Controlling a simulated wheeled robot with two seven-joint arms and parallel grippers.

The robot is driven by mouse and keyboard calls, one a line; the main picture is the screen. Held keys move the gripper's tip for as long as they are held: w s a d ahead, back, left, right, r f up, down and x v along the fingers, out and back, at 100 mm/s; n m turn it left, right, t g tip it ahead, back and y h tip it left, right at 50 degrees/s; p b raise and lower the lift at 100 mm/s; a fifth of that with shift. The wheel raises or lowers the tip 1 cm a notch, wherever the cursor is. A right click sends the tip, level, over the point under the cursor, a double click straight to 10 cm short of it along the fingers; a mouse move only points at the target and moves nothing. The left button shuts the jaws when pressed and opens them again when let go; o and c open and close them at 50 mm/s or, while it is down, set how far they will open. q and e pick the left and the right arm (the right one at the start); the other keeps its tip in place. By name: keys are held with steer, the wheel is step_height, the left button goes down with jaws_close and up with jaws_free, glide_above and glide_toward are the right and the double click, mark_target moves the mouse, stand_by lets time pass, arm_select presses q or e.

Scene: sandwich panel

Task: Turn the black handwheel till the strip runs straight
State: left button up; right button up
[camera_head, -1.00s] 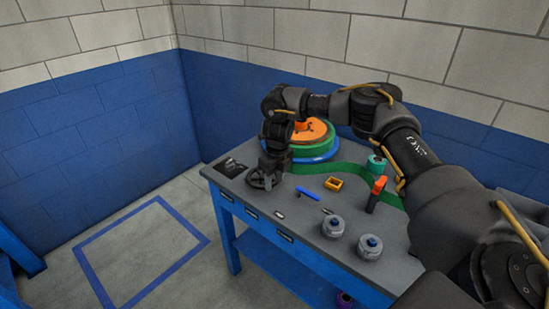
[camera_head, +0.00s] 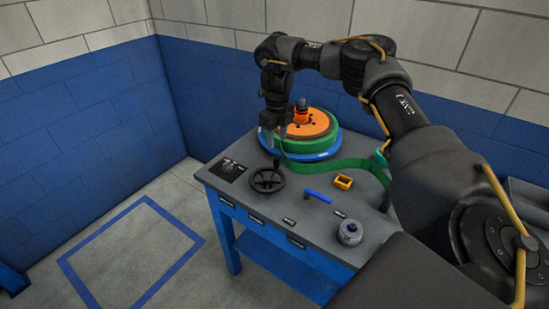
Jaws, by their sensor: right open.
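The black handwheel (camera_head: 266,180) lies at the front left of the grey workbench, clear of any gripper, with its rim and spokes showing. My right gripper (camera_head: 271,142) is open and empty, above and behind the handwheel and in front of the reel. The green strip (camera_head: 345,163) leaves the reel (camera_head: 310,145) and runs right across the bench in a curve. The reel has an orange top, a green coil and a blue base. The strip's far end is hidden behind my right arm. My left gripper is out of view.
A dark plate with a small knob (camera_head: 230,168) is left of the handwheel. A blue bar (camera_head: 318,196), a yellow block (camera_head: 343,182) and a grey round knob (camera_head: 350,232) are to its right.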

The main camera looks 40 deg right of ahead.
mark_target(277, 158)
step_height(277, 158, down, 4)
steer(key=shift+s+d+r, duration=0.1)
steer(key=shift+d, duration=0.05)
step_height(277, 158, down, 5)
steer(key=shift+r+p, duration=0.1)
steer(key=shift+p, duration=0.25)
steer(key=shift+f, duration=0.4)
steer(key=shift+w+f, duration=0.1)
steer(key=shift+w, duration=0.1)
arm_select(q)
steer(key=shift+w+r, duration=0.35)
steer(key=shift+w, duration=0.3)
arm_select(e)
jaws_close()
